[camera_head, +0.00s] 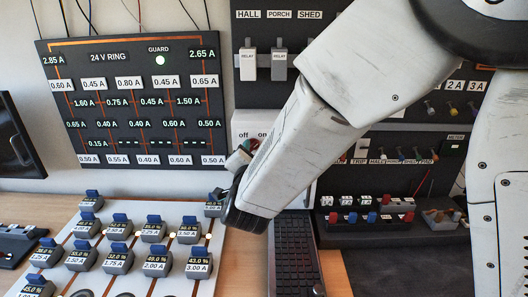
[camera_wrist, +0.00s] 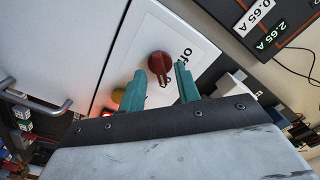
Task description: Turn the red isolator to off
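The red isolator (camera_wrist: 159,66) is a round red knob on a white panel (camera_wrist: 196,42) in the wrist view. My gripper also shows in the head view (camera_head: 240,160).
A 24 V ring board (camera_head: 135,100) hangs left of the isolator box. Relays (camera_head: 248,62) are on the dark panel above. A tray of blue-topped blocks (camera_head: 130,245) and a black keyboard-like strip (camera_head: 293,255) lie on the bench below.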

